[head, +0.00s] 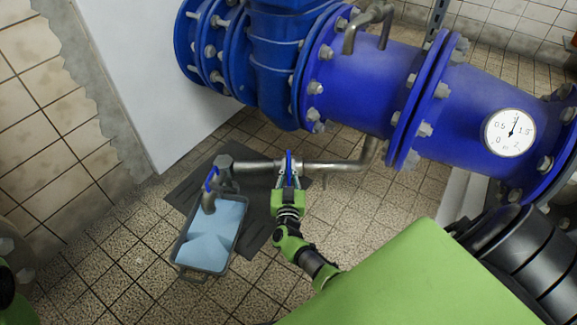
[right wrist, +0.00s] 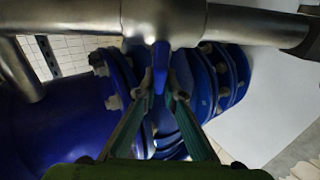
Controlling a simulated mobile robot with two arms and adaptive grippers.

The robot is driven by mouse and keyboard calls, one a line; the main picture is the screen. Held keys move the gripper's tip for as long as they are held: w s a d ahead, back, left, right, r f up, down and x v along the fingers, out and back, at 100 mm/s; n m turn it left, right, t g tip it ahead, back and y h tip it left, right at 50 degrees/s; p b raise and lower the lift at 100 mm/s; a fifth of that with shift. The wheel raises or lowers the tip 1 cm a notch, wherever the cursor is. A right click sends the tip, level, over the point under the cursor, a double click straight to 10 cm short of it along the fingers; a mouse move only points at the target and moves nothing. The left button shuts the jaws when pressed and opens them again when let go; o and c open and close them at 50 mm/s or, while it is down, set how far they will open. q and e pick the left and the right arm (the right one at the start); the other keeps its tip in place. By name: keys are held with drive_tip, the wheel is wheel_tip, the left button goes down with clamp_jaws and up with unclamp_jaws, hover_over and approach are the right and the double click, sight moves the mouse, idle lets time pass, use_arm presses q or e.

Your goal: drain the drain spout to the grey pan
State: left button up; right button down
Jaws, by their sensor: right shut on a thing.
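The grey pan (head: 203,268) stands on the floor at the left in the head view, with light blue liquid in it. The drain spout (head: 208,203) bends down over the pan's far end; I cannot make out a stream from it. A small blue handle (head: 211,179) sits by the spout. My right gripper (head: 289,172) is shut on another blue valve lever (head: 289,157) on the grey drain pipe (head: 335,166). The right wrist view shows this lever (right wrist: 161,66) between the fingertips (right wrist: 161,88), below the pipe's valve body. My left gripper is not in view.
A large blue flanged pipe (head: 365,85) with a round gauge (head: 510,132) runs above and behind the drain pipe. A dark mat (head: 258,222) lies under the pan. A white panel (head: 130,75) and tiled wall stand left. Tiled floor (head: 120,285) is open in front.

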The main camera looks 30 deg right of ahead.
drive_tip(key=c, duration=2.2)
unclamp_jaws()
drive_tip(key=shift+o, duration=0.2)
